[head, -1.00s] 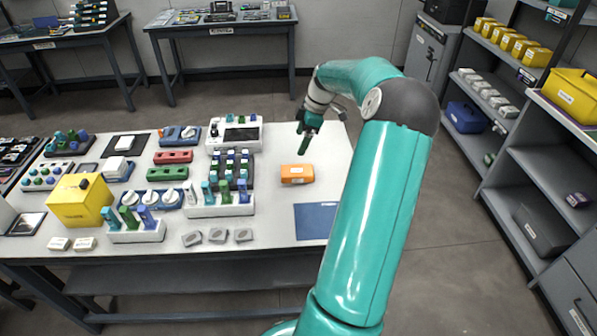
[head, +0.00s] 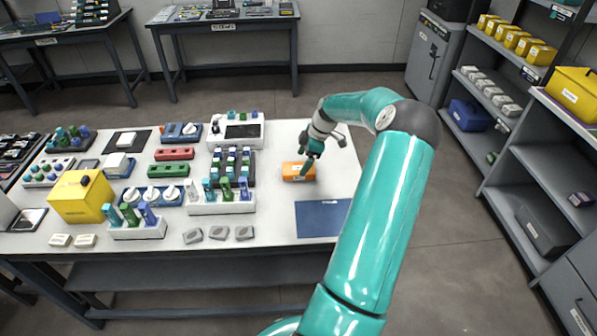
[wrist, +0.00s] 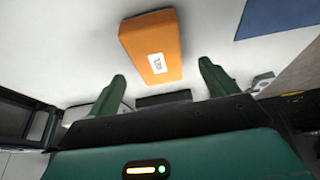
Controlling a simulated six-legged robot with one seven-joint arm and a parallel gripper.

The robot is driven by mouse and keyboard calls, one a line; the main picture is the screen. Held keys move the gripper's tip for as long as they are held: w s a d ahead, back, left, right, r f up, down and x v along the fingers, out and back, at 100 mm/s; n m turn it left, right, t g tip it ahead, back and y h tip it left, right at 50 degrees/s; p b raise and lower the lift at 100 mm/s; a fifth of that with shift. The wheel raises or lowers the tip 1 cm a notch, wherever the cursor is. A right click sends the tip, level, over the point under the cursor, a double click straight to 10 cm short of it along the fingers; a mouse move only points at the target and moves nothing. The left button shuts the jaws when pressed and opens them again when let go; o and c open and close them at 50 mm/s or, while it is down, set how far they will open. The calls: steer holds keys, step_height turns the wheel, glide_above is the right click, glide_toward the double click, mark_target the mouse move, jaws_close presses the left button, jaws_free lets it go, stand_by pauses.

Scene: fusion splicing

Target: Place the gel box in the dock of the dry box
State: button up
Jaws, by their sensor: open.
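An orange box (head: 291,172) with a white label, which I take for the gel box, lies on the right part of the white table. It also shows in the wrist view (wrist: 150,42), beyond and between my fingertips. My gripper (head: 306,170) is open and empty just above the box's right end in the head view. In the wrist view its two green fingers stand wide apart, and the box is not between them. I cannot tell which thing is the dry box or its dock; a yellow box (head: 80,200) stands at the table's left.
A flat blue mat (head: 322,218) lies in front of the orange box. Racks of coloured vials (head: 222,203) and a white device with a dark screen (head: 243,131) stand to its left. Grey blocks (head: 218,233) lie along the front. Shelves (head: 540,170) stand at the right.

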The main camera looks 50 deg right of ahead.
mark_target(299, 168)
steer(key=shift+x, duration=1.65)
steer(key=shift+d+f, duration=0.15)
steer(key=shift+f, duration=0.15)
steer(key=c, duration=1.3)
